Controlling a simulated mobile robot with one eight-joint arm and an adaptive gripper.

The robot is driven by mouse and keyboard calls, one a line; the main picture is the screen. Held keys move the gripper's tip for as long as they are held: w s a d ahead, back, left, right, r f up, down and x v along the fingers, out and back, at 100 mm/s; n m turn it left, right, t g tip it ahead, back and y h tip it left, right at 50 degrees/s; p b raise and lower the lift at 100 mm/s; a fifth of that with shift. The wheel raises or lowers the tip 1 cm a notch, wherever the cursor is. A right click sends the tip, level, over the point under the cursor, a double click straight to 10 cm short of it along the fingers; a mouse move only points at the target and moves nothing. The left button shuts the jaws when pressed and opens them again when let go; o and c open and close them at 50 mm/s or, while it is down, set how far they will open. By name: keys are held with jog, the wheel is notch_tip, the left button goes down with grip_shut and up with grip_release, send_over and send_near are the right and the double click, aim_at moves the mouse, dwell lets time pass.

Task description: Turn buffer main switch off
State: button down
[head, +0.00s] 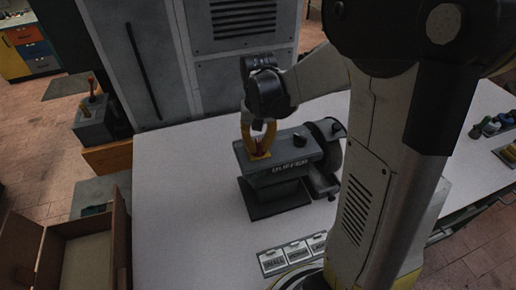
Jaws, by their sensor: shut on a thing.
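The buffer (283,176) is a dark grey bench machine with a lettered front, standing on the white table. The red main switch (258,147) stands on a yellow plate at the top left of the buffer. My gripper (258,140) points down over this plate, with its yellow fingers on either side of the red switch and shut on it. The fingers partly hide the switch, so its exact tilt is hard to tell.
A grey cabinet (215,98) stands behind the table (190,215). A grey box with red and yellow levers (94,124) is at the left. An open wooden box (122,245) is at lower left. Labelled plates (296,256) lie in front of the buffer. Small bottles (490,127) stand far right.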

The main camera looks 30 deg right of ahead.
aim_at(259, 146)
jog(key=shift+n, duration=0.6)
jog(key=shift+n+b, duration=0.3)
jog(key=c, duration=1.5)
grip_release()
jog(key=shift+r, duration=0.1)
notch_tip(259, 146, up, 12)
jog(key=shift+f, duration=0.1)
